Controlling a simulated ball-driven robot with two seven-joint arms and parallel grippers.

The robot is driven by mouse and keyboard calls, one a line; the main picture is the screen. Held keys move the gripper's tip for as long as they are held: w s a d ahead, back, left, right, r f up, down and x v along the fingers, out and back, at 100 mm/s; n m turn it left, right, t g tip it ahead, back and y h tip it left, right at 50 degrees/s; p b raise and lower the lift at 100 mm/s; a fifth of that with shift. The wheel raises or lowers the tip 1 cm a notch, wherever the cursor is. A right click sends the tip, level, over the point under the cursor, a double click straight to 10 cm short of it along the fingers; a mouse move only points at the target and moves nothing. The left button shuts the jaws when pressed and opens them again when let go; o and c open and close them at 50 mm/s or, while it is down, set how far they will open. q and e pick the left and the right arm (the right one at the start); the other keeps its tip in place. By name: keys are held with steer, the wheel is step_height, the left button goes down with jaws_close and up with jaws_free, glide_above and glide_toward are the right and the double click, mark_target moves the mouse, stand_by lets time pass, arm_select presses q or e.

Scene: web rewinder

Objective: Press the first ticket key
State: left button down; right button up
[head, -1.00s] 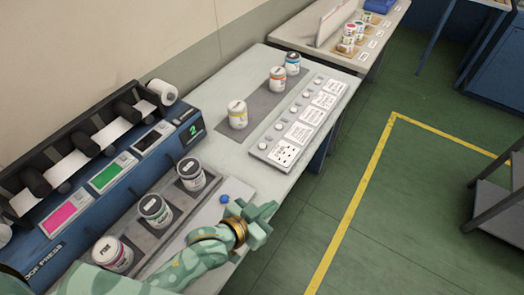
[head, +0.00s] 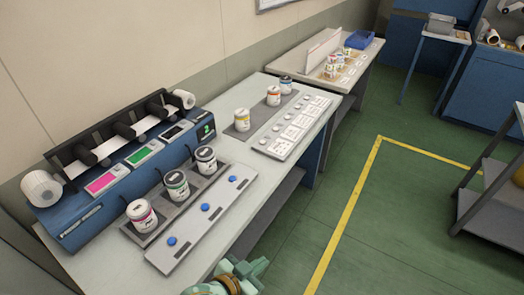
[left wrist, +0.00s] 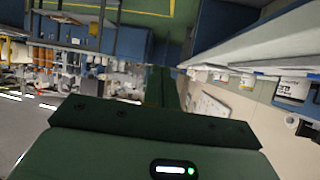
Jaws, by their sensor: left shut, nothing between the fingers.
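A pale ticket strip (head: 270,152) lies on the grey bench, with a row of white printed cards and a small round key beside each card. Which key is the first I cannot tell. My left gripper (head: 243,272), pale green, is at the bottom edge of the head view, in front of the bench and well apart from the strip. It is shut and empty. In the left wrist view its dark green fingers (left wrist: 162,88) point away from the camera. My right gripper is not in view.
A panel (head: 190,240) with three blue buttons lies nearer me, before three jars in a rack. A blue press (head: 75,232) with paper rolls stands behind. Three more jars stand on a dark mat (head: 240,131). Green floor right of the bench is clear up to a grey cart (head: 480,215).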

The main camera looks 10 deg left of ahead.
arm_select(q)
steer(key=s+a+f+g+y, duration=0.1)
steer(key=s+a+f, duration=0.3)
steer(key=f, duration=0.3)
steer(key=s+a+f+n+g+y, duration=0.1)
steer(key=s+a+f+g+y, duration=0.15)
steer(key=f, duration=0.45)
steer(key=s+a+f+g+y, duration=0.1)
steer(key=s+a+f, duration=0.3)
steer(key=f, duration=0.3)
steer(key=s+a+f+g, duration=0.1)
steer(key=s+a+f, duration=0.1)
steer(key=s, duration=0.6)
steer(key=s+a+f+n+g+y, duration=0.1)
steer(key=s+a+f+g, duration=0.1)
steer(key=s+f, duration=0.3)
steer(key=s+a+f+n+g+y, duration=0.1)
steer(key=s+a+f+g, duration=0.1)
steer(key=s, duration=1)
steer(key=shift+a+f, duration=0.55)
steer(key=shift+f, duration=0.4)
steer(key=shift+s+g, duration=0.1)
steer(key=shift+g, duration=0.15)
